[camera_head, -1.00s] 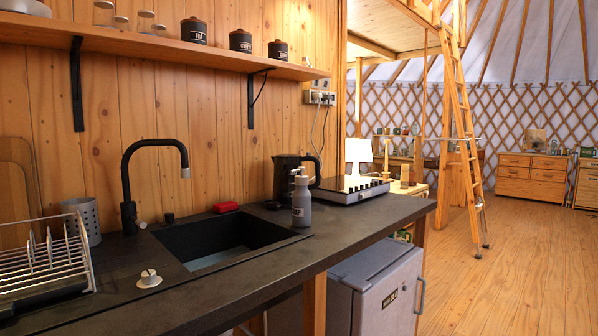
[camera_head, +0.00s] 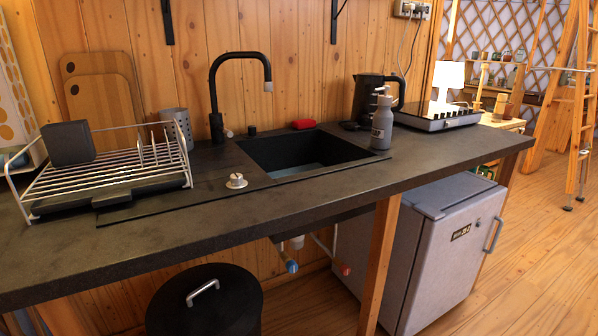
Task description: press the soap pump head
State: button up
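The soap pump bottle (camera_head: 382,128) stands upright on the dark counter, at the right rim of the black sink. Its body is grey with a small label. Its pump head (camera_head: 380,91) is pale and sits on top of the bottle, with the spout toward the left. The black kettle stands close behind it. My gripper is not in view.
The counter (camera_head: 200,215) also carries a dish rack (camera_head: 110,165), a black faucet (camera_head: 213,95), a sink (camera_head: 300,155), a red sponge-like item (camera_head: 303,124), a kettle (camera_head: 368,97) and a hob (camera_head: 436,119). A fridge (camera_head: 425,250) and black bin (camera_head: 205,300) stand below. Floor at right is clear.

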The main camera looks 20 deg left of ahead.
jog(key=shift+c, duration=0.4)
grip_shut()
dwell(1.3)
